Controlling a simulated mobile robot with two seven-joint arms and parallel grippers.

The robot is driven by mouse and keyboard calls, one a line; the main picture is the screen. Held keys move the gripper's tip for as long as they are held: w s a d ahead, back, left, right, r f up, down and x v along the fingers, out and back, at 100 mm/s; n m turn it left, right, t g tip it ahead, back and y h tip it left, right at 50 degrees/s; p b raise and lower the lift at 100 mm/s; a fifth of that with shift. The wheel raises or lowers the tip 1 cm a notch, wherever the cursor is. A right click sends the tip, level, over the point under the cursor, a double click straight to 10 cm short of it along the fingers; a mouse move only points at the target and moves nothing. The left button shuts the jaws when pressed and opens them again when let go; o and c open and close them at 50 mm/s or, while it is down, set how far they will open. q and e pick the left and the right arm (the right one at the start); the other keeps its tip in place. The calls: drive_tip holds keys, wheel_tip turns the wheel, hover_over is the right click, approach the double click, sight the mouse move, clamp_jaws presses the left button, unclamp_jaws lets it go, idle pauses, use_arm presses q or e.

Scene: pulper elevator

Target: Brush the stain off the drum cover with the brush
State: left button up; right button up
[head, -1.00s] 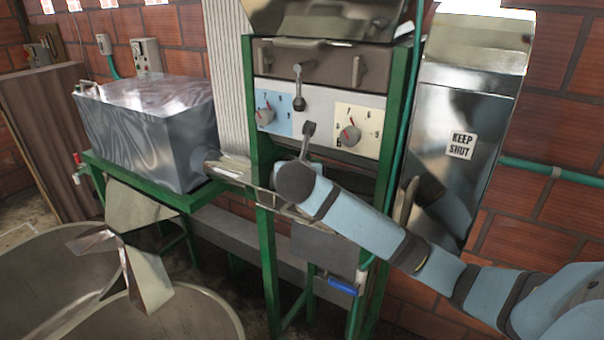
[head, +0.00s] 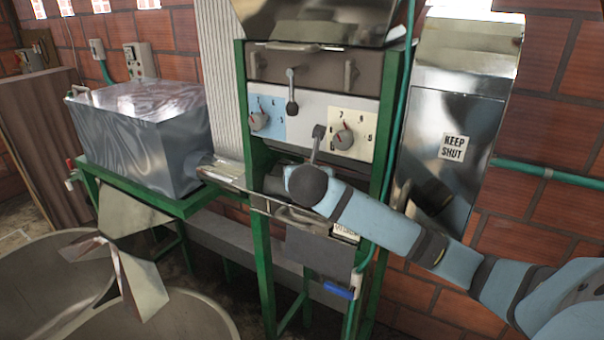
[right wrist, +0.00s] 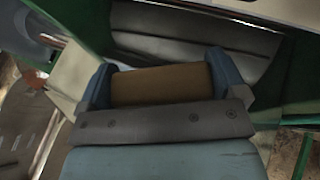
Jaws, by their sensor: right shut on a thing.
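My right gripper (right wrist: 160,85) is shut on a brown, wood-like block, which I take to be the brush (right wrist: 160,86), held between its two blue fingers. In the head view my right arm reaches in from the right, and its dark round wrist hides most of the gripper and the brush, in front of the green-framed machine (head: 255,200) below the dials. I cannot tell whether the brush touches anything. I cannot tell for sure which part is the drum cover, and no stain is clearly visible. My left gripper is not in view.
A shiny metal box (head: 150,140) stands on a green frame at the left. Levers (head: 292,92) and two dials (head: 343,138) are above the wrist. Large round tanks (head: 190,320) are at lower left.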

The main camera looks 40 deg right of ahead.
drive_tip(key=shift+s+d+f, duration=0.1)
drive_tip(key=shift+s+d, duration=0.05)
drive_tip(key=shift+s, duration=0.35)
drive_tip(key=shift+s+d+f, duration=0.1)
drive_tip(key=shift+s+d, duration=0.05)
drive_tip(key=shift+s, duration=0.35)
drive_tip(key=shift+f, duration=0.2)
drive_tip(key=shift+s+f, duration=0.15)
drive_tip(key=shift+s, duration=0.15)
drive_tip(key=shift+c, duration=0.3)
drive_tip(key=s, duration=0.1)
drive_tip(key=s+d, duration=0.1)
drive_tip(key=s+d+r, duration=0.1)
drive_tip(key=shift+s, duration=0.35)
drive_tip(key=shift+c, duration=0.4)
drive_tip(key=shift+w+a+f, duration=0.1)
drive_tip(key=shift+f, duration=0.05)
drive_tip(key=shift+s+d, duration=0.25)
drive_tip(key=shift+s, duration=0.3)
drive_tip(key=shift+s+d, duration=0.2)
drive_tip(key=shift+s, duration=0.3)
drive_tip(key=shift+a, duration=0.45)
drive_tip(key=shift+w+a, duration=0.1)
